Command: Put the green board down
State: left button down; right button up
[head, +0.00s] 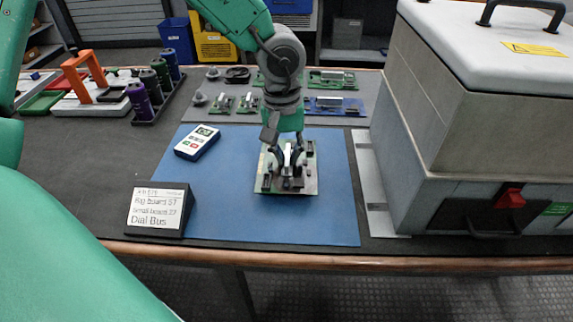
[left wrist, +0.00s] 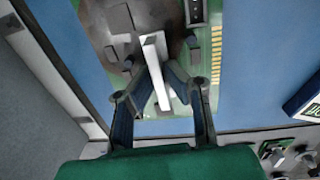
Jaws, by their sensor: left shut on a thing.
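The green board (head: 308,168) is in the middle of the blue mat (head: 335,218) in the head view, roughly flat, with dark and metallic parts on top. I cannot tell whether it touches the mat or is just above it. My left gripper (head: 287,165) points down over it and hides its middle. In the left wrist view, the left gripper (left wrist: 160,88) is shut on a pale upright bar (left wrist: 155,60) on the board, whose green edge (left wrist: 210,50) shows beside it. My right gripper is not in view.
A handheld meter (head: 197,142) lies on the mat's upper left, and a label stand (head: 158,210) at its lower left. A large grey cabinet (head: 480,120) stands to the right. A grey mat with smaller boards (head: 335,104) lies behind. The blue mat's front is clear.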

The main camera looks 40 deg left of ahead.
pick_arm(q)
notch_tip(320, 180, down, 3)
jog(key=shift+a+r+b, duration=0.15)
jog(key=shift+b, duration=0.25)
jog(key=shift+r, duration=0.1)
jog(key=shift+d, duration=0.2)
jog(key=c, duration=1.6)
grip_release()
